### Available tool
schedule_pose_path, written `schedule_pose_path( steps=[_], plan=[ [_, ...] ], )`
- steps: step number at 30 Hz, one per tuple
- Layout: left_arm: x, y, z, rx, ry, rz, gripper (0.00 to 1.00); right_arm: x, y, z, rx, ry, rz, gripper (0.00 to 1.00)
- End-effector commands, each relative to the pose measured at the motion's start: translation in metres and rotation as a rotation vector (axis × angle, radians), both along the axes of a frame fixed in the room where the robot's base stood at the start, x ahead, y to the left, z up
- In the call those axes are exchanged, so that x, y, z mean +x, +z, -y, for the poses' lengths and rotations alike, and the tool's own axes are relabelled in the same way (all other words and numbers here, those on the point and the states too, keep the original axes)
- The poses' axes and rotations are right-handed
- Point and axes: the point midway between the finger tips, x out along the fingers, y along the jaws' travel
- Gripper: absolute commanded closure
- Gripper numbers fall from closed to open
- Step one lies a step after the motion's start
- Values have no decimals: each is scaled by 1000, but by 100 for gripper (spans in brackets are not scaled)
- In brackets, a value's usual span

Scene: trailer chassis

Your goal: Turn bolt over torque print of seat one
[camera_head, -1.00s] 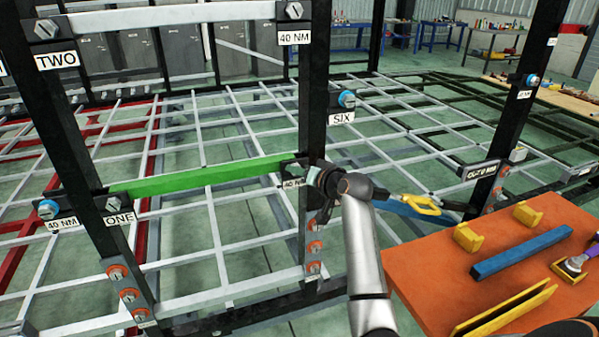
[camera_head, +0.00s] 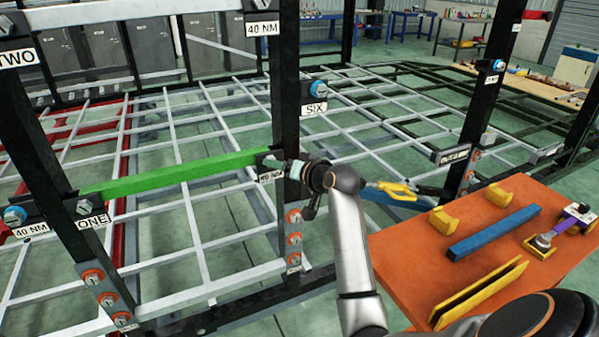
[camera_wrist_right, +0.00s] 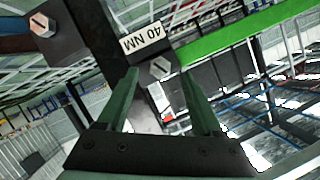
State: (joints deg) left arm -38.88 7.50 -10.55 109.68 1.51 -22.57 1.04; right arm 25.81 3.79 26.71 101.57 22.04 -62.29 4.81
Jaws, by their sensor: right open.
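The green bar (camera_head: 180,172) spans two black posts, with the ONE label (camera_head: 92,221) and a bolt (camera_head: 85,206) at its left end. A 40 NM label (camera_head: 31,230) and a blue-collared bolt (camera_head: 15,215) are farther left. My right gripper (camera_head: 284,168) is at the bar's right end, beside another 40 NM label (camera_head: 270,176). In the right wrist view its green fingers (camera_wrist_right: 165,95) are open, with a grey hex bolt head (camera_wrist_right: 160,69) seen between and beyond them. Contact cannot be told. The 40 NM label (camera_wrist_right: 142,39) is next to that bolt. My left gripper is out of view.
An orange table (camera_head: 400,250) stands at the right, holding a blue bar (camera_head: 494,232), yellow blocks (camera_head: 441,220) and a yellow rail (camera_head: 478,292). The SIX label (camera_head: 314,108) and a blue-collared bolt (camera_head: 319,88) are above my right gripper. The chassis grid (camera_head: 205,235) fills the middle.

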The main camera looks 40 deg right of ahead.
Motion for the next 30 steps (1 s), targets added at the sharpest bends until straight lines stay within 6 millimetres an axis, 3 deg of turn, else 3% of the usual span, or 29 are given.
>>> schedule_pose_path(
  steps=[9, 15, 30],
  plan=[
    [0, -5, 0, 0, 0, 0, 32, -55, 18, -1, -3, -1, 0, 32],
    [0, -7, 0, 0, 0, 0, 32, -78, 26, -2, 0, -1, -3, 32],
    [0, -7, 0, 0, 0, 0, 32, -87, 30, -3, 1, -1, -3, 32]
  ],
)
